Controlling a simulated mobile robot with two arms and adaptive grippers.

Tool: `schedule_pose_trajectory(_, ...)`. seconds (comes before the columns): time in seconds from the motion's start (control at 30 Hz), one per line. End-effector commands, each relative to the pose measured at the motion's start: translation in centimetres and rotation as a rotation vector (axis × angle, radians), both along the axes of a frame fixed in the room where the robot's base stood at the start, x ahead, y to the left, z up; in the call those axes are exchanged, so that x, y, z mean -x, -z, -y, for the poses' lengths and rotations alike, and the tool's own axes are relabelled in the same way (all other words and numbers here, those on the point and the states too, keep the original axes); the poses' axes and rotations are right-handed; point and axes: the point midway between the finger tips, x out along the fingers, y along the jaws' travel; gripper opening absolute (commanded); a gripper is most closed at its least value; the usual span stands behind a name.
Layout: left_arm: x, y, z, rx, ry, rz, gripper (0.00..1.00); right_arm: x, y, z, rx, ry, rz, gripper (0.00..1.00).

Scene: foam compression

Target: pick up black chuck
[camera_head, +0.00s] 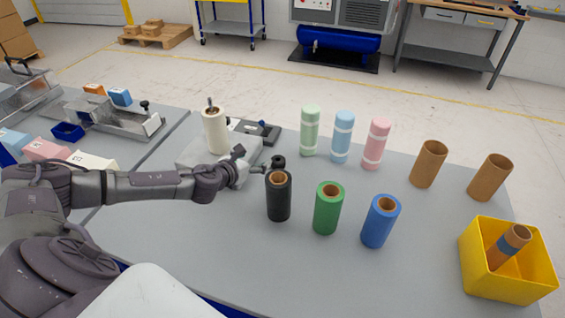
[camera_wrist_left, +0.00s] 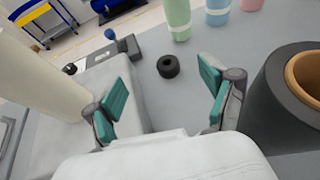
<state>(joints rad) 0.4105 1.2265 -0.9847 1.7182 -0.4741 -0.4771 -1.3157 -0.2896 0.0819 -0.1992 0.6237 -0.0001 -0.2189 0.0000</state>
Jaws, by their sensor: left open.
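The black chuck is a small black ring (camera_wrist_left: 168,66) lying on the grey table in the left wrist view, ahead of my fingers and roughly between their lines. In the head view it appears as a small dark round piece (camera_head: 279,161) just behind the black roll. My left gripper (camera_head: 254,164) is open and empty, just left of the chuck. In the left wrist view its two teal-padded fingers (camera_wrist_left: 164,92) are spread wide, with the chuck beyond their tips. My right gripper is not in view.
The black roll (camera_head: 279,199) stands close to the gripper; green (camera_head: 327,212) and blue (camera_head: 380,224) rolls stand farther right. A white roll (camera_head: 215,133) stands upright on a grey device (camera_head: 190,155) behind my arm. A yellow bin (camera_head: 495,285) holds a tube. Pale bottle-like rolls (camera_head: 343,140) stand behind.

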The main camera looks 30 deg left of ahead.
Motion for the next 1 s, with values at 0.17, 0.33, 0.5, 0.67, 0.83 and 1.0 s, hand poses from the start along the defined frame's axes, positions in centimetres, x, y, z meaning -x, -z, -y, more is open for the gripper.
schedule_pose_trajectory(0.17,0.0,2.6,0.0,0.001,0.000,0.000,0.83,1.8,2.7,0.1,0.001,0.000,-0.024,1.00)
schedule_pose_trajectory(0.33,0.0,4.5,0.0,0.001,0.000,0.000,0.83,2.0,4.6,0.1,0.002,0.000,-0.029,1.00)
schedule_pose_trajectory(0.5,0.0,6.1,0.0,0.001,0.000,0.000,0.83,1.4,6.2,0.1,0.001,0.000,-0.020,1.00)
schedule_pose_trajectory(0.67,-0.3,6.8,0.0,0.001,-0.002,0.001,0.83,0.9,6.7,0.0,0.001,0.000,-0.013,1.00)
schedule_pose_trajectory(0.83,-2.9,7.5,0.0,0.005,-0.002,0.003,0.83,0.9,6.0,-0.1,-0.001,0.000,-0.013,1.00)
schedule_pose_trajectory(1.0,-5.9,8.9,-0.1,0.003,-0.002,0.001,0.83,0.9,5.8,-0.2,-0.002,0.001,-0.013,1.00)
